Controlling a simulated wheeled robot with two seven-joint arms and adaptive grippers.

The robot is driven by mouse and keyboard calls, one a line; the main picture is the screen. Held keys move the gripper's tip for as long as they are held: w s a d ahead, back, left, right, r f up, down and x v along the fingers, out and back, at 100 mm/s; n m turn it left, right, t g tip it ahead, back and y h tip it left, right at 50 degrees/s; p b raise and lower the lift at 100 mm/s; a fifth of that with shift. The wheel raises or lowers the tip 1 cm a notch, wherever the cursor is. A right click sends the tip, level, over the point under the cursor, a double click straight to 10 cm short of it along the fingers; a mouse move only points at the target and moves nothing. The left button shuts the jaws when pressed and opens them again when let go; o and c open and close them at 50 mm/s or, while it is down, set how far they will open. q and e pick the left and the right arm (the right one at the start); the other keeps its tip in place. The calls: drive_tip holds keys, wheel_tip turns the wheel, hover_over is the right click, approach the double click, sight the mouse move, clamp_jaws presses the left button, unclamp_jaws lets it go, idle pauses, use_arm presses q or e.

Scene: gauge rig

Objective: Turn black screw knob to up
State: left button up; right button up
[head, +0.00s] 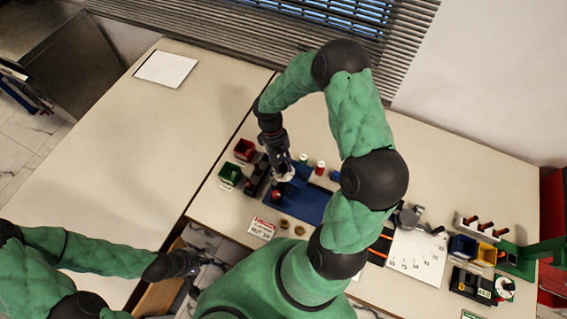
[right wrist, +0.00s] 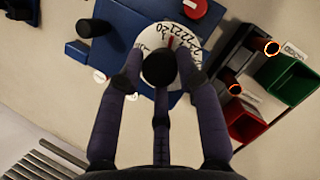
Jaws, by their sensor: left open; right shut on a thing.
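The black screw knob (right wrist: 158,67) shows between the fingers of my right gripper (right wrist: 161,84) in the right wrist view. A white dial (right wrist: 182,42) with black numbers and a red mark lies around it, partly covered by the fingers. In the head view my right gripper (head: 282,171) reaches down onto the blue rig (head: 310,203), and the knob is hidden there. The gripper is shut on the knob. My left gripper (head: 190,264) is open and empty, low at the left near the table edge.
A red knob (right wrist: 195,8) sits on the rig close to the dial. A green bin (head: 230,173) and a red bin (head: 244,149) stand left of the rig. A white sheet (head: 166,69) lies on the mostly clear left table.

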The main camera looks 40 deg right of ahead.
drive_tip(key=n, duration=0.1)
drive_tip(key=n+h, duration=0.1)
drive_tip(key=n, duration=0.2)
drive_tip(key=shift+s+a+n+h, duration=0.15)
drive_tip(key=shift+a+n+h, duration=0.15)
drive_tip(key=shift+h, duration=0.1)
drive_tip(key=n+h+b, duration=0.1)
drive_tip(key=n, duration=0.2)
drive_tip(key=shift+s+n+t, duration=0.1)
drive_tip(key=shift+n+t, duration=0.2)
drive_tip(key=n+t+h+b, duration=0.1)
drive_tip(key=n, duration=0.3)
drive_tip(key=shift+s, duration=0.15)
drive_tip(key=shift+n+t+h+b, duration=0.4)
drive_tip(key=shift+n+t, duration=0.3)
drive_tip(key=shift+n, duration=0.9)
drive_tip(key=shift+r, duration=0.1)
drive_tip(key=o, duration=1.1)
drive_tip(key=shift+a, duration=0.1)
drive_tip(key=v, duration=1.2)
